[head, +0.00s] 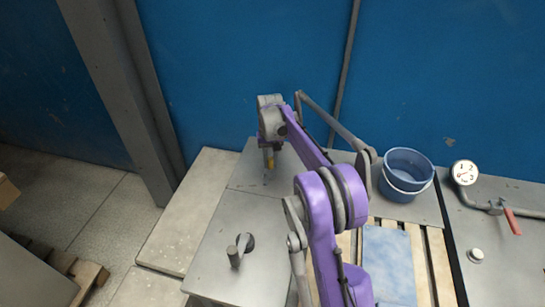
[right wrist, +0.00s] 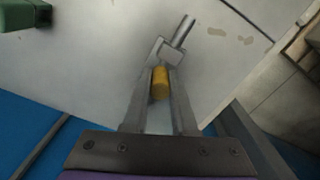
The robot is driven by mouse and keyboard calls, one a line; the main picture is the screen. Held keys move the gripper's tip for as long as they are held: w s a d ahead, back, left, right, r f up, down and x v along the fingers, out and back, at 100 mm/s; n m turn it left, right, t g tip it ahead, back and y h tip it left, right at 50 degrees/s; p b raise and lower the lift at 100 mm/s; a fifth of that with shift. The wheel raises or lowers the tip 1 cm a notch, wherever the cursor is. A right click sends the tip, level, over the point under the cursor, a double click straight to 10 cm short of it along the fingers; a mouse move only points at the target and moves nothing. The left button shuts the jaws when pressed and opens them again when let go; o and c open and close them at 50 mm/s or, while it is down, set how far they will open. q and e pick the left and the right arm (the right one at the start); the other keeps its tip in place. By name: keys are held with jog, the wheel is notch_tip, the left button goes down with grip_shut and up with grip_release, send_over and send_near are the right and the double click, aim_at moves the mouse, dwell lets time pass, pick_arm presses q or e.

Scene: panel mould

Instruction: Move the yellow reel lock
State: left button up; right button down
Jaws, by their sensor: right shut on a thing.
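The yellow reel lock (right wrist: 160,84) is a small yellow cylinder between the two fingers of my right gripper (right wrist: 160,72) in the right wrist view. A grey metal block with a round rod (right wrist: 180,36) shows just beyond the fingertips. In the head view my right gripper (head: 269,165) points down over the far end of the grey metal table (head: 225,225), with a bit of yellow at its fingers. The gripper is shut on the yellow piece. Whether the piece touches the table cannot be told. My left gripper is not in view.
A dark knob with a grey rod (head: 240,248) stands on the grey table. A blue bucket (head: 406,175), a dial gauge (head: 464,172) and a red-handled lever (head: 512,220) are at the right. A blue-grey plate (head: 388,262) lies on wooden slats. A blue wall (head: 230,60) closes the back.

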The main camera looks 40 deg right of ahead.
aim_at(269, 171)
jog(key=shift+s+a, duration=0.5)
jog(key=shift+a, duration=0.15)
jog(key=c, duration=1.1)
grip_release()
jog(key=o, duration=0.4)
jog(key=shift+a, duration=0.1)
jog(key=shift+r, duration=0.3)
notch_tip(269, 171, up, 10)
jog(key=shift+r, duration=0.15)
